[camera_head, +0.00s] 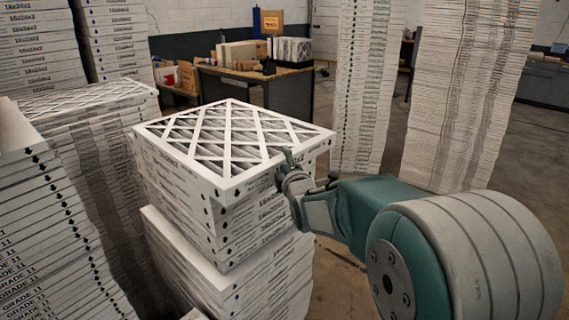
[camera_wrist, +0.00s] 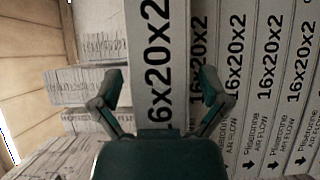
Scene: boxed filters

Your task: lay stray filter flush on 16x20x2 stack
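The top filter (camera_head: 222,187), white-framed with a diamond lattice face, lies on the centre stack (camera_head: 190,190) in the head view. Its edge sits slightly off the filters under it. In the wrist view its edge, printed 16x20x2 (camera_wrist: 155,45), looks nearer and larger than the other filter edges (camera_wrist: 270,70) to its right. My gripper (camera_head: 300,178) is at the stack's right-hand side, near the top filter's edge. In the wrist view the fingers (camera_wrist: 160,85) are spread, one on each side of that edge, with gaps visible. Contact cannot be told.
Below the upper filters, the lower part of the stack (camera_head: 225,285) juts out to the front. Other filter stacks stand close at left (camera_head: 50,230) and tall at the back right (camera_head: 455,90). A desk (camera_head: 285,90) with boxes is behind. Floor shows at right.

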